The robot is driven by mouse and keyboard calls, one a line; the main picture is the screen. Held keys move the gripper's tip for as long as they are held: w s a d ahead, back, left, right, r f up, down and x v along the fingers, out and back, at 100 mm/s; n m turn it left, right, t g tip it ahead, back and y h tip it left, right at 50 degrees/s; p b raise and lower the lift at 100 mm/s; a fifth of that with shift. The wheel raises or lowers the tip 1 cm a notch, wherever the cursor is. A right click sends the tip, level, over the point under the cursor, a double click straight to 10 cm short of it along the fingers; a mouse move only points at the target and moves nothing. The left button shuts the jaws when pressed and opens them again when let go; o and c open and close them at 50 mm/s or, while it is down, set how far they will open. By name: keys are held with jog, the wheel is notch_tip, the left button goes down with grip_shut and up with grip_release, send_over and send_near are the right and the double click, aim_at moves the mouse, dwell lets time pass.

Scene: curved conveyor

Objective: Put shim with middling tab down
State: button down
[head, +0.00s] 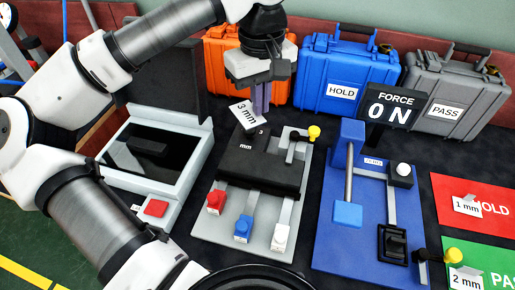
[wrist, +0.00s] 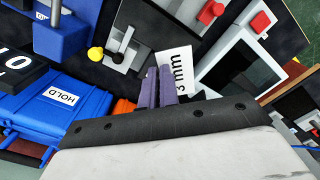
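My gripper (head: 260,98) has purple fingers close together on a white shim marked 3 mm (head: 242,114). The shim is tilted and appears to hang above the back of the grey board's black block (head: 262,160). In the wrist view the fingers (wrist: 156,88) grip the edge of the 3 mm shim (wrist: 176,66). A shim marked 1 mm (head: 467,206) lies on the red HOLD mat (head: 450,184). A shim marked 2 mm (head: 465,281) lies on the green PASS mat (head: 495,258). How the shims' tabs compare in size is too small to tell.
The grey board (head: 218,232) has red, blue and white knobs and a yellow-tipped lever. A blue fixture (head: 340,240) stands right of it, below a FORCE display (head: 390,110) reading 0 N. Orange, blue and grey cases line the back. An open box (head: 150,195) is at left.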

send_near(260, 162)
notch_tip(260, 162, down, 5)
jog(key=shift+f+p, duration=0.2)
jog(key=shift+p, duration=0.25)
jog(key=shift+f, duration=0.1)
jog(key=shift+f+b, duration=0.3)
jog(key=shift+b, duration=0.1)
jog(key=c, duration=1.6)
grip_release()
jog(key=shift+r, duration=0.15)
jog(key=shift+c, duration=0.2)
jog(key=shift+r, duration=0.1)
jog(key=shift+r+p, duration=0.25)
jog(key=shift+p, duration=0.3)
notch_tip(260, 162, up, 12)
jog(key=shift+f+b, duration=0.2)
jog(key=shift+b, duration=0.35)
